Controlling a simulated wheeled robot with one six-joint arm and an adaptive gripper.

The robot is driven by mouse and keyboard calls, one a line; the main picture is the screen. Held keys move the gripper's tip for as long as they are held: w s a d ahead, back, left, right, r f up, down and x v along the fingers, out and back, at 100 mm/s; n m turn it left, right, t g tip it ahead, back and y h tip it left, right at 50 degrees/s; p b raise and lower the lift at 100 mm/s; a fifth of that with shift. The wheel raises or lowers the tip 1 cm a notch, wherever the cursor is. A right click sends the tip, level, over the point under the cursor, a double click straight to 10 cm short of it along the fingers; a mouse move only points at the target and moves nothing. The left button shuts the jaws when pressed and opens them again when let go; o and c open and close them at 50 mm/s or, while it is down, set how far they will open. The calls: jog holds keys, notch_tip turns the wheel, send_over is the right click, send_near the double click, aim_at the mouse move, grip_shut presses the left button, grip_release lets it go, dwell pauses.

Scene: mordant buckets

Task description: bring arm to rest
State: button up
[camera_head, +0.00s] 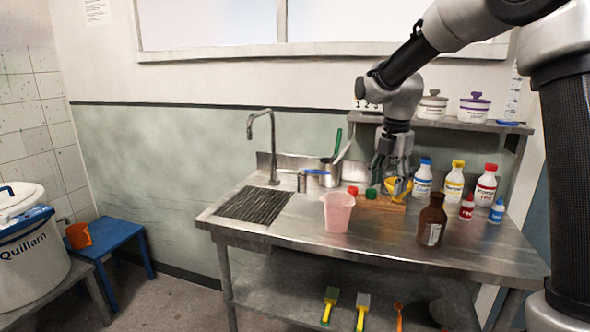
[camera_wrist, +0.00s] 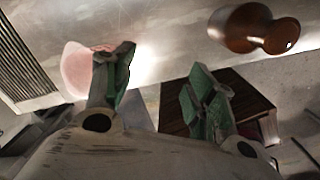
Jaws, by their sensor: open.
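My gripper (camera_head: 388,172) hangs from my bent arm above the steel worktop (camera_head: 455,250), pointing down at its back middle. In the wrist view, its green-tipped fingers (camera_wrist: 160,85) stand apart, with nothing held between them. In the head view, a yellow object (camera_head: 399,189) shows right beside the fingers; I cannot tell whether they touch. A brown wooden block (camera_head: 378,203) lies under the gripper. A pink beaker (camera_head: 338,212) stands in front to the left, and it also shows in the wrist view (camera_wrist: 74,70). A brown bottle (camera_head: 431,224) stands in front to the right.
White bottles with blue (camera_head: 423,178), yellow (camera_head: 454,182) and red (camera_head: 486,186) caps stand at the right. A shelf (camera_head: 455,123) with lidded pots is behind the gripper. A tap (camera_head: 268,145) rises at the left.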

jog(key=s+d+r+m+t, duration=0.1)
jog(key=s+d+r+m, duration=0.3)
jog(key=s+m, duration=0.4)
jog(key=s+d+r+m+t, duration=0.1)
jog(key=s+d+r+m, duration=0.2)
jog(key=s+d+m, duration=0.45)
jog(key=s+f+m+t, duration=0.1)
jog(key=s+f+m, duration=0.1)
jog(key=s+m, duration=0.8)
jog(key=s, duration=0.4)
jog(key=shift+s+d+f+t, duration=0.2)
jog(key=shift+s+f+t, duration=0.1)
jog(key=shift+s+t, duration=0.1)
